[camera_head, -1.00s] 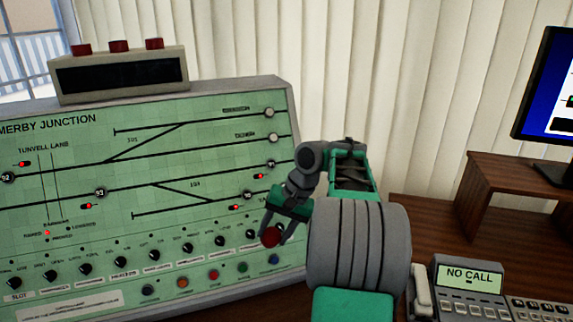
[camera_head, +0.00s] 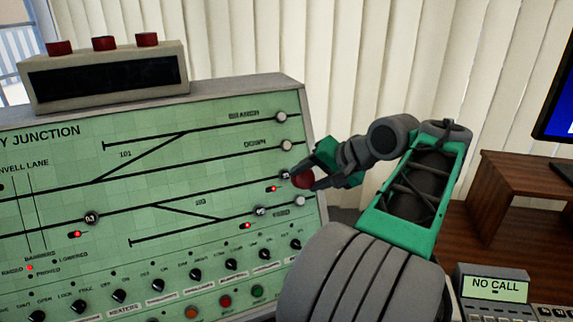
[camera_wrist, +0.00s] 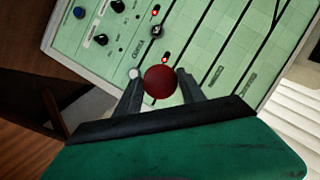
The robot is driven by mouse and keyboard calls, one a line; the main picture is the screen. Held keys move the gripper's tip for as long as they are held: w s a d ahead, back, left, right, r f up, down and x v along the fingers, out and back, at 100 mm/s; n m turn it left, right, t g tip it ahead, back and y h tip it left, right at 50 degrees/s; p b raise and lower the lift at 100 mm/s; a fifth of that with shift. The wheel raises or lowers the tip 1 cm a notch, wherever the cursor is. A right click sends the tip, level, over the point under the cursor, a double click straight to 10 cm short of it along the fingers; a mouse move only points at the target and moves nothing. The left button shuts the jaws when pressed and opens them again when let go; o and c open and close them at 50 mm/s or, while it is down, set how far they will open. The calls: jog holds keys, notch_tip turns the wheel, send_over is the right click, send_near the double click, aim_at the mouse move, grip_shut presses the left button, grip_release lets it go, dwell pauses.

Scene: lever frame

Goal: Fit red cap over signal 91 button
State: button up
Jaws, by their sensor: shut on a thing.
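My gripper (camera_head: 303,177) is shut on the red cap (camera_head: 303,179), a round dark-red piece held between its fingertips in front of the right part of the green panel. In the wrist view the red cap (camera_wrist: 160,82) sits between the two fingers and hides the panel behind it. In the head view a numbered button (camera_head: 285,172), probably signal 91, shows just left of the cap; its number is too small to read surely. Whether cap and button touch cannot be told. In the wrist view this button appears hidden behind the cap.
Another numbered button (camera_head: 260,211) and a pale button (camera_head: 299,200) are close below the cap. Red lamps (camera_head: 272,188) glow nearby. A row of black knobs (camera_head: 231,264) runs along the lower panel. A desk phone (camera_head: 494,288) and wooden shelf (camera_head: 505,210) stand at right.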

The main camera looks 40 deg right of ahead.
aim_at(285, 177)
jog(key=shift+w, duration=0.45)
jog(key=shift+w+d, duration=0.1)
jog(key=shift+d, duration=0.05)
jog(key=shift+w+d+f+b, duration=0.1)
jog(key=shift+w+f+b, duration=0.25)
jog(key=shift+b, duration=0.15)
jog(key=shift+w+d+f+b, duration=0.1)
jog(key=shift+w+f+b, duration=0.15)
jog(key=shift+w, duration=0.2)
jog(key=shift+w+f+b, duration=0.15)
jog(key=shift+w+b, duration=0.05)
jog(key=shift+w, duration=0.2)
jog(key=shift+w+d+f+b, duration=0.3)
jog(key=shift+w+f, duration=0.15)
jog(key=shift+w, duration=0.45)
jog(key=shift+w+d+f+b, duration=0.3)
jog(key=shift+w+f, duration=0.2)
jog(key=shift+w, duration=0.4)
jog(key=shift+w+d+f+b, duration=0.25)
jog(key=shift+w+d+f, duration=0.15)
jog(key=shift+w, duration=0.5)
jog(key=shift+a+f, duration=0.15)
jog(key=o, duration=1.4)
